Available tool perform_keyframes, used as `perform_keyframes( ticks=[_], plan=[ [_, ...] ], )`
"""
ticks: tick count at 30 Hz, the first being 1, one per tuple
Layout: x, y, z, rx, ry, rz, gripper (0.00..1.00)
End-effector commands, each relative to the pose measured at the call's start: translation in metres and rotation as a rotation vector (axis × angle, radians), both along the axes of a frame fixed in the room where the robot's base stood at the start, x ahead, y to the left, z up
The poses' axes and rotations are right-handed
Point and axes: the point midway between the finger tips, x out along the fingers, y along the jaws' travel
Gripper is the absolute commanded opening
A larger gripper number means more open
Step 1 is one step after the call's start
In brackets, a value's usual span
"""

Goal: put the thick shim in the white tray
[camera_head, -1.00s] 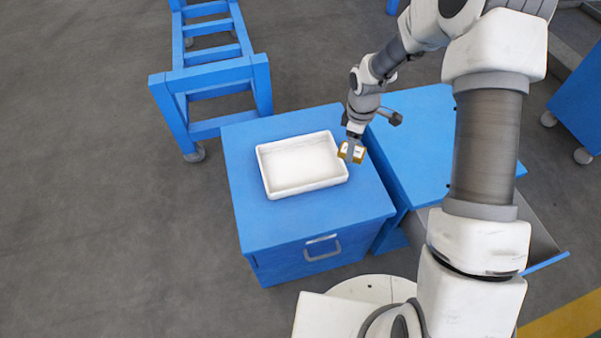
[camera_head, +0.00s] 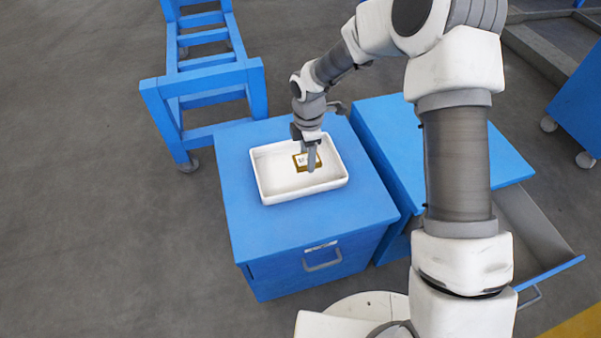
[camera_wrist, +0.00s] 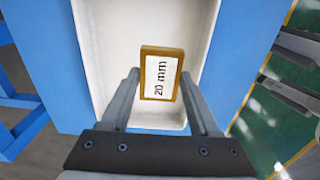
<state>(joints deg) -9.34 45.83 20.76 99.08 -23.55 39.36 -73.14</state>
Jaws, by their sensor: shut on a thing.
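The thick shim is a small gold-brown block with a white label; the wrist view reads "20 mm" on it. In the head view the shim (camera_head: 301,161) is over the right part of the white tray (camera_head: 274,192). In the wrist view the shim (camera_wrist: 161,75) sits between the fingertips, with the tray (camera_wrist: 92,30) behind it. My gripper (camera_head: 312,163) is shut on the shim; its fingers also show in the wrist view (camera_wrist: 160,92). I cannot tell whether the shim touches the tray floor.
The tray stands on a blue cabinet (camera_head: 285,230) with a drawer handle. A second blue cabinet (camera_head: 480,150) is to the right, with an open drawer (camera_head: 535,235). A blue frame (camera_head: 205,85) stands at the back left. The tray looks otherwise empty.

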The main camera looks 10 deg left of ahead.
Motion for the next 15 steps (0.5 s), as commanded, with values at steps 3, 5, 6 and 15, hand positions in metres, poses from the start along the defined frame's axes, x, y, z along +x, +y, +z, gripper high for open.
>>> perform_keyframes(
  ticks=[3, 5, 6, 15],
  plan=[
    [-0.009, 0.012, -0.010, -0.001, 0.000, 0.001, 0.00],
    [-0.012, 0.014, -0.012, -0.001, 0.000, 0.001, 0.00],
    [-0.012, 0.015, -0.013, -0.001, 0.000, 0.000, 0.00],
    [-0.013, 0.016, -0.050, 0.000, 0.001, -0.002, 0.00]
  ],
)
